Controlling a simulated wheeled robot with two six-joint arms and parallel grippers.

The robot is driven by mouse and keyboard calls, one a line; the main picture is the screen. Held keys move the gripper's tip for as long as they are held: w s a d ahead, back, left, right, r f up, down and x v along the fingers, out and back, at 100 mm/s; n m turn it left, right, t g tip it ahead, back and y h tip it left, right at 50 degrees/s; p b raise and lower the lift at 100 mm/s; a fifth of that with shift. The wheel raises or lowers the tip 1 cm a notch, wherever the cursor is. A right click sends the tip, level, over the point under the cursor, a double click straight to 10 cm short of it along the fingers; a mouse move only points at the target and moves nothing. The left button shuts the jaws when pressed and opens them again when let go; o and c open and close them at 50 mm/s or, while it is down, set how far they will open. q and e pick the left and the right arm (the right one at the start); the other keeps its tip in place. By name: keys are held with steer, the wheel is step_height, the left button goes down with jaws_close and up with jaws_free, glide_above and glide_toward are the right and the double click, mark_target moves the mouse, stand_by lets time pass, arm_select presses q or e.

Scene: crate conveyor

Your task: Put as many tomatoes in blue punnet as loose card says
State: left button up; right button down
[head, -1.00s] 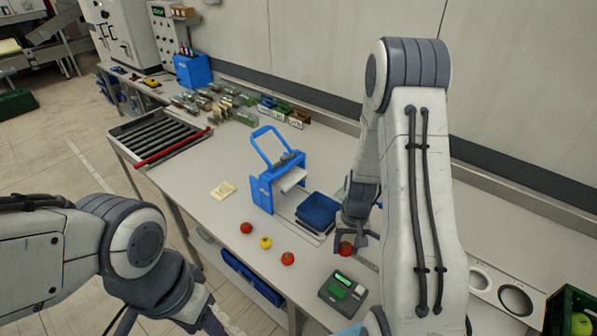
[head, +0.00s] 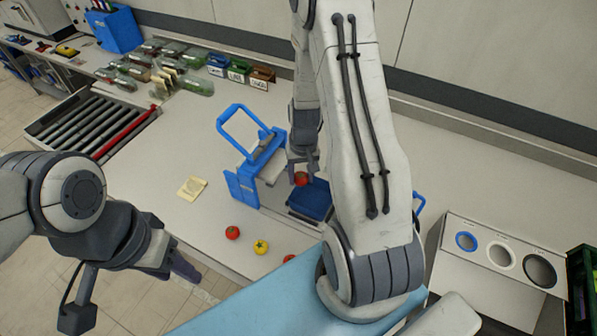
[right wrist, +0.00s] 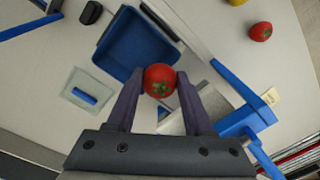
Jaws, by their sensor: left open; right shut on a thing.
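My right gripper (right wrist: 158,88) is shut on a red tomato (right wrist: 159,80), which also shows in the head view (head: 301,179). It holds the tomato at the near edge of the blue punnet (right wrist: 138,42), seen in the head view (head: 312,200) partly behind my arm. The visible inside of the punnet looks empty. My left gripper (head: 182,268) is open and empty, off the table's front edge. Two red tomatoes (head: 232,233) (head: 289,258) and a yellow one (head: 261,247) lie on the table. A pale loose card (head: 192,188) lies left of them, its marks too small to read.
A blue press-like frame with a raised handle (head: 242,187) stands left of the punnet. A roller rack (head: 85,125) is at the left. Packs and small card bins (head: 237,70) line the back. A panel with round holes (head: 500,255) is at the right.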

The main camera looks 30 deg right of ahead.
steer(key=f+b, duration=0.7)
steer(key=f, duration=0.2)
steer(key=shift+s+d+f+b, duration=0.1)
steer(key=shift+d+f+b, duration=0.15)
steer(key=shift+b, duration=0.1)
steer(key=shift+a, duration=0.1)
steer(key=shift+s, duration=0.15)
stand_by(0.4)
steer(key=shift+c, duration=1)
jaws_free()
steer(key=shift+r, duration=0.1)
steer(key=shift+r+p, duration=3.05)
steer(key=shift+r, duration=0.45)
